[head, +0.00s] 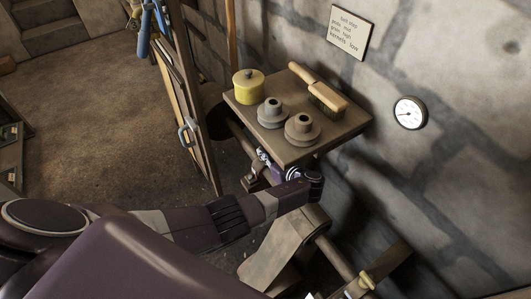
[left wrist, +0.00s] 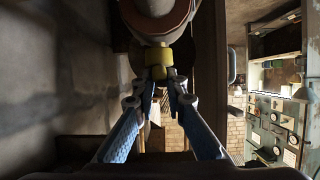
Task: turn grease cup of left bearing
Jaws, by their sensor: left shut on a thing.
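The brass-yellow grease cup (left wrist: 158,57) of the bearing shows at the upper middle of the left wrist view, just under a rounded reddish-brown and grey part (left wrist: 157,18). My left gripper (left wrist: 159,82) has its two blue-padded fingers drawn together at the cup's near end and is shut on it. In the head view my left gripper (head: 265,160) reaches under the front edge of the small table, beside the shaft. The left bearing's cup is hidden there by the table and my arm. My right gripper is not in view.
The small wooden table (head: 290,153) carries a yellow tin (head: 248,87), two stepped grey-brown parts (head: 302,129) and a brush (head: 327,98). A shaft (head: 335,259) runs below to another yellow cup (head: 367,279). A wooden frame (head: 195,100) stands close on the left; a stone wall is behind.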

